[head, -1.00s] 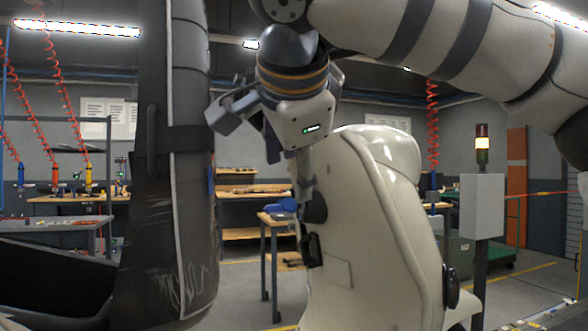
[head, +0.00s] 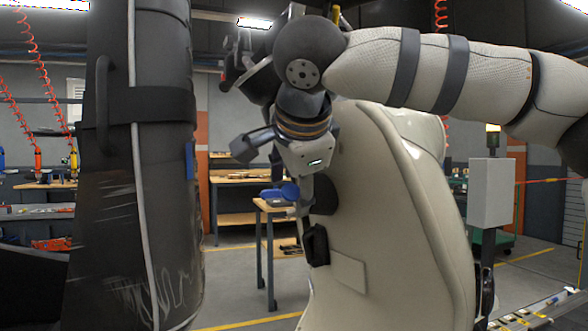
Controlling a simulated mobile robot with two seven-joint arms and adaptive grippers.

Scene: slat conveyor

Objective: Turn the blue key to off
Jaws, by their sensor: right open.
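My right arm comes in from the right and bends down at upper middle. Its gripper (head: 270,178) hangs open and empty, with its fingers spread apart. One finger points left and one points down in front of the cream casing's left edge. A blue object (head: 278,194) shows beside the lower finger, apparently on a workbench behind it. I cannot tell whether it is the blue key. A small blue patch (head: 190,160) shows on the edge of the dark column. No clearly recognisable key or off mark is visible. My left gripper is out of sight.
A large cream casing (head: 385,230) fills the centre right, and a scuffed dark column (head: 140,210) fills the left. A gap between them shows the floor and wooden benches (head: 238,219). A grey box on a post (head: 492,192) stands at right.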

